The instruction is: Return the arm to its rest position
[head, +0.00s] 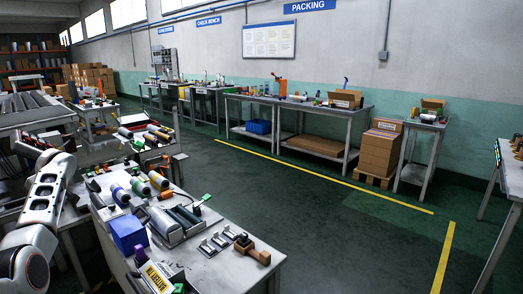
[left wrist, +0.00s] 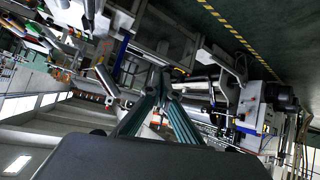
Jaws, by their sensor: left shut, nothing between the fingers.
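My left arm (head: 42,200) is raised at the left edge of the head view, left of the near workbench. In the left wrist view my left gripper (left wrist: 163,82) has its two dark fingers together at the tips, with nothing held. The wrist view is tilted, with the floor at upper right and the windows at lower left. The fingers point out over the room and touch nothing that I can see. My right gripper is in neither view.
The near workbench (head: 222,270) carries a grey roller machine (head: 178,222), several film rolls, a blue bin (head: 127,235) and a wooden-handled tool (head: 252,249). Stacked cartons (head: 379,152) stand by the back wall. The green floor (head: 340,225) in the middle is clear.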

